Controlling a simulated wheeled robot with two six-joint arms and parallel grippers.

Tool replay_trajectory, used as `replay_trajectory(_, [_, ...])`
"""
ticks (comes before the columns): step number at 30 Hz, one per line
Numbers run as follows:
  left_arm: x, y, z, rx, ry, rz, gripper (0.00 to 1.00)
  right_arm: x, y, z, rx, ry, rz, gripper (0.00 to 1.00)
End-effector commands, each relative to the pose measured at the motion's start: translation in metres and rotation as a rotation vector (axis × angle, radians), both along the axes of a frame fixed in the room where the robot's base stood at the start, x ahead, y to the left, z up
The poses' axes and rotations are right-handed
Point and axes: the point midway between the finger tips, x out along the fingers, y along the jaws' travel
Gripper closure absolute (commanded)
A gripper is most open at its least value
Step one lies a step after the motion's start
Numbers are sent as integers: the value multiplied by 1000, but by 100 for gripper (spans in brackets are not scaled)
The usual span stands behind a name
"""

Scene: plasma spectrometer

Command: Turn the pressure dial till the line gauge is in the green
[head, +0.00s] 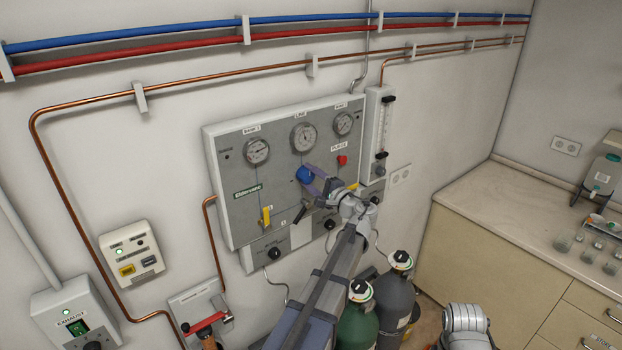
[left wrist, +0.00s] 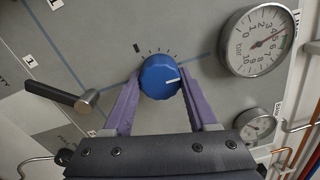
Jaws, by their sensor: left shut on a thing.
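The blue pressure dial (head: 304,174) is on the grey panel, below the line gauge (head: 304,138). My left gripper (head: 310,178) reaches it from the lower right. In the left wrist view, the purple fingers stand on both sides of the dial (left wrist: 160,77) and are shut on it. The line gauge (left wrist: 257,40) shows at the upper right, marked in bar. Its reddish needle points up and right, near a small green band at its edge. My right gripper is not in view.
A black-handled lever (left wrist: 60,97) is beside the dial. The panel (head: 232,165) also carries a bank gauge (head: 257,151), a red purge knob (head: 342,160) and a yellow lever (head: 266,215). Gas cylinders (head: 397,290) stand below. A counter (head: 480,190) is at right.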

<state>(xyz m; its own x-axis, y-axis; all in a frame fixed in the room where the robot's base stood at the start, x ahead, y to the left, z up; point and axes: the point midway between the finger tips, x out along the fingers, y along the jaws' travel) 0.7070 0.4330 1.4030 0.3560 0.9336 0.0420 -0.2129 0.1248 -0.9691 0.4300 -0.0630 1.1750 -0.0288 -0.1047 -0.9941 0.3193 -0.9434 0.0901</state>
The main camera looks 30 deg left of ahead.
Motion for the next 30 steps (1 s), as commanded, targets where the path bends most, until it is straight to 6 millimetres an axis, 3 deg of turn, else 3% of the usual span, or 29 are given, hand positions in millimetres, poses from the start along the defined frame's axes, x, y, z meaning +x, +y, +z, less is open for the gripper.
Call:
replay_trajectory(12, [-1, 1, 2, 88, 193, 4, 97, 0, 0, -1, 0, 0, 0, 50])
replay_trajectory(30, [-1, 1, 2, 104, 232, 3, 97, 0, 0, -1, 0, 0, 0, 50])
